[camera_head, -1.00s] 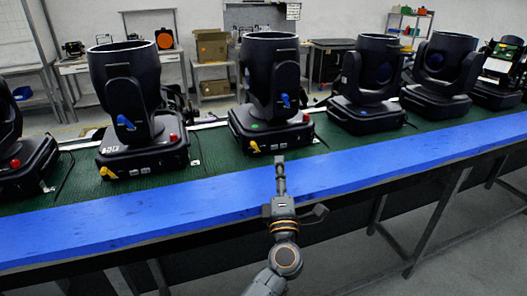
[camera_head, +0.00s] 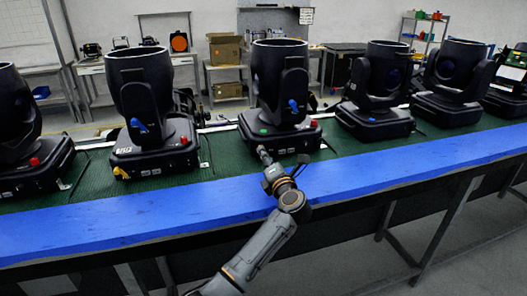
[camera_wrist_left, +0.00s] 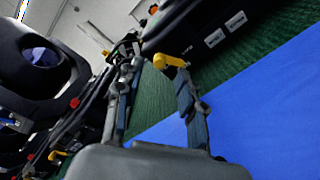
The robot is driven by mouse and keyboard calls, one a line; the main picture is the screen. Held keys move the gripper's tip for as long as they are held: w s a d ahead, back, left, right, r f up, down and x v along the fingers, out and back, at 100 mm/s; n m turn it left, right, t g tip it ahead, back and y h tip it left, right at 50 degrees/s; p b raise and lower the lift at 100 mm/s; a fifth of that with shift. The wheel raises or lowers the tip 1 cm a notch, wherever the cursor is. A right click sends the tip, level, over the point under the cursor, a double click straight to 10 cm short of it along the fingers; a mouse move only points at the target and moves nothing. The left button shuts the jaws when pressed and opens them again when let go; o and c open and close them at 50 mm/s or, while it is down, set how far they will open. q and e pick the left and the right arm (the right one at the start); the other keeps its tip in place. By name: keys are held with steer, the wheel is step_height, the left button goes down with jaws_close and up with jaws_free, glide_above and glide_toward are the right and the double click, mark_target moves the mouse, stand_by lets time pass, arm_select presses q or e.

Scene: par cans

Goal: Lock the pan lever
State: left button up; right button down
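The dark moving-head light (camera_head: 279,90) in the middle of the bench has a blue lever (camera_head: 293,105) on its arm. Its base (camera_head: 290,138) has a green dot and a red knob. In the wrist view a yellow lever (camera_wrist_left: 171,61) sticks out from the base's front, close to the tip of the right-hand finger. I cannot tell whether they touch. My left gripper (camera_head: 263,153) is at the front of this base and hides the yellow lever in the head view. Its fingers (camera_wrist_left: 160,66) are apart, with nothing held. My right gripper is not in view.
Other similar lights stand on the green bench top, one to the left (camera_head: 143,105) with its own yellow lever (camera_head: 121,173), one to the right (camera_head: 377,90). The blue front strip (camera_head: 400,168) of the bench is clear. Shelves and boxes stand far behind.

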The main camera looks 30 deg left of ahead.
arm_select(q)
steer(key=shift+x, duration=1.25)
steer(key=shift+w+a, duration=0.35)
steer(key=shift+a, duration=0.05)
jaws_close()
